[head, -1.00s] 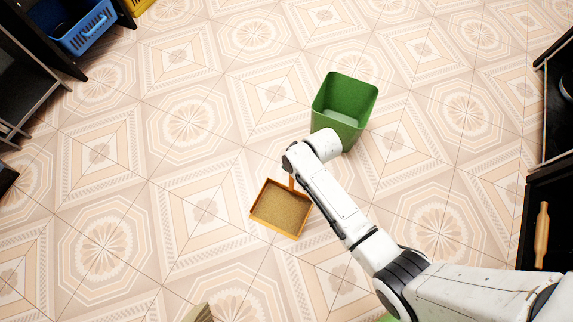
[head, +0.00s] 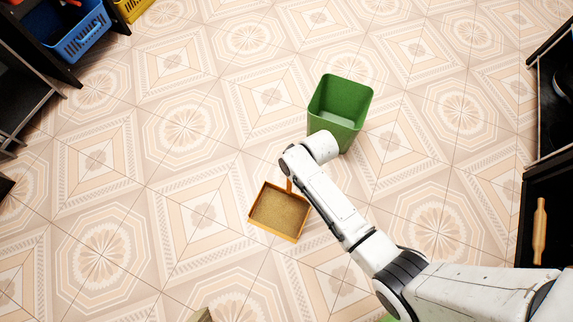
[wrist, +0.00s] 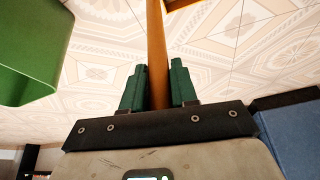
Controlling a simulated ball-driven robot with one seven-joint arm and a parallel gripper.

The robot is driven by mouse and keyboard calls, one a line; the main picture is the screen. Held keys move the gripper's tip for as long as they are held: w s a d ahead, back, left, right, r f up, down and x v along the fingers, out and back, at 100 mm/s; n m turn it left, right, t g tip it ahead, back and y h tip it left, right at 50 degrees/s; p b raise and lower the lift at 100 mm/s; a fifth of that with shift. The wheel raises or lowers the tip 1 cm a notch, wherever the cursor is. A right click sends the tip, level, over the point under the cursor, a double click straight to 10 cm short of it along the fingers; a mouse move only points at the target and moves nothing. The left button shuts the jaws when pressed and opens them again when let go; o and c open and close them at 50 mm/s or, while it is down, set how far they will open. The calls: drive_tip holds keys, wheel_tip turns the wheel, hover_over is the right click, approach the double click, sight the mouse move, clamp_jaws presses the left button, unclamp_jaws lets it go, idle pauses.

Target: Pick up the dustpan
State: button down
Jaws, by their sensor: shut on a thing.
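The orange dustpan (head: 303,227) with a tan inside shows in the head view, left of my arm's end, with its open tray facing up. Its brown handle (wrist: 155,40) runs upward through the wrist view. My gripper (wrist: 160,82) is shut on the handle, with a dark green finger on each side of it. In the head view my wrist hides the gripper and most of the handle. I cannot tell whether the tray touches the floor or hangs just above it.
A green bin (head: 345,98) stands on the tiled floor just beyond my wrist; it also shows at the left of the wrist view (wrist: 28,50). Dark shelving with a rolling pin (head: 540,230) is at the right. A blue basket (head: 82,38) is upper left. The left floor is clear.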

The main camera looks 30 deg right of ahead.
drive_tip(key=s+a+r+p, duration=0.3)
drive_tip(key=s+r+p, duration=0.5)
drive_tip(key=s+r, duration=0.5)
drive_tip(key=shift+s, duration=0.35)
